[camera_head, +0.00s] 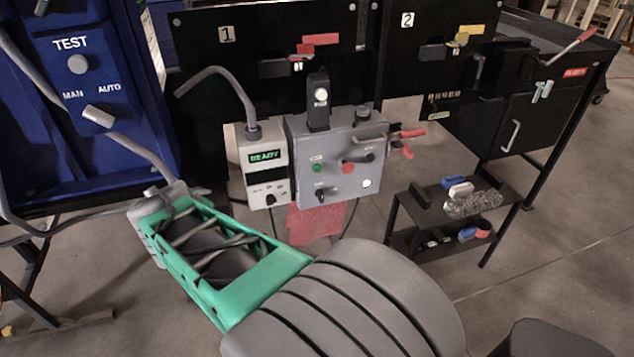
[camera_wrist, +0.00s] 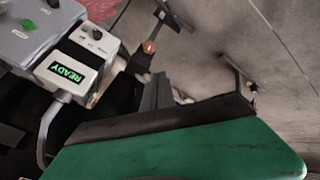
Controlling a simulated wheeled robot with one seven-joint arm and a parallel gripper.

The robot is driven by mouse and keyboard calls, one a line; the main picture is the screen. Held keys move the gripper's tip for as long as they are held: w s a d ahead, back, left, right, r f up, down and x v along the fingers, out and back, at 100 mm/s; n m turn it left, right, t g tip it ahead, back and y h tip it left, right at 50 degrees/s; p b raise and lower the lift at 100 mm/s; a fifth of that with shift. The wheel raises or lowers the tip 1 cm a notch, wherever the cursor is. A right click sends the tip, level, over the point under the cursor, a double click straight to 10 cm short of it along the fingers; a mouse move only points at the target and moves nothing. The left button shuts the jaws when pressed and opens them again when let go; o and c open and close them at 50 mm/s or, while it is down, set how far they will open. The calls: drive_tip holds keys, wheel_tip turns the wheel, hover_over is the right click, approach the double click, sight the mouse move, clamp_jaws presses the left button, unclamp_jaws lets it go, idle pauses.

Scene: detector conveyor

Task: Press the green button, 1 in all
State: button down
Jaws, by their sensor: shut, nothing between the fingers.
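The green button (camera_head: 317,168) is a small round button on the front of the grey control box (camera_head: 334,191), left of a red button (camera_head: 348,168). Nothing covers it in the head view. In the wrist view the green button (camera_wrist: 28,24) shows small at the upper left. My gripper (camera_wrist: 155,92) is shut and empty in the wrist view, with its dark fingers right of the display box and apart from the button. In the head view my green arm part lies below and left of the box; the fingertips cannot be made out there.
A white box (camera_head: 263,176) with a lit READY display adjoins the control box on the left; a grey cable (camera_head: 225,80) rises from it. A blue TEST panel (camera_head: 75,100) stands at left. Red-handled clamps (camera_head: 410,133) stick out at right. A low shelf (camera_head: 470,205) stands beyond.

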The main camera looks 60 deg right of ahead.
sight(318, 169)
drive_tip(key=s+d+f+n+g+h+b, duration=0.1)
drive_tip(key=s+d+f+h+b, duration=0.2)
drive_tip(key=d, duration=0.6)
drive_tip(key=s+d+f+h+b, duration=0.15)
drive_tip(key=d+f, duration=0.25)
drive_tip(key=d, duration=0.5)
drive_tip(key=s+d+f+n+g+h+b, duration=0.2)
drive_tip(key=s+d+h+b, duration=0.1)
drive_tip(key=s+d, duration=0.3)
drive_tip(key=s+d+f+n+g+h+b, duration=0.1)
drive_tip(key=s+d+n+g+h+b, duration=0.1)
drive_tip(key=s+d, duration=0.4)
drive_tip(key=d+n+h+b, duration=0.1)
drive_tip(key=d, duration=0.2)
drive_tip(key=shift+s+f+b, duration=0.2)
drive_tip(key=shift+f+b, duration=0.1)
drive_tip(key=shift+f, duration=0.05)
drive_tip(key=shift+w+d, duration=0.1)
drive_tip(key=w+d+b, duration=0.2)
drive_tip(key=w+d, duration=0.4)
drive_tip(key=shift+w+d, duration=0.1)
drive_tip(key=shift+w, duration=0.05)
drive_tip(key=shift+w+d, duration=0.2)
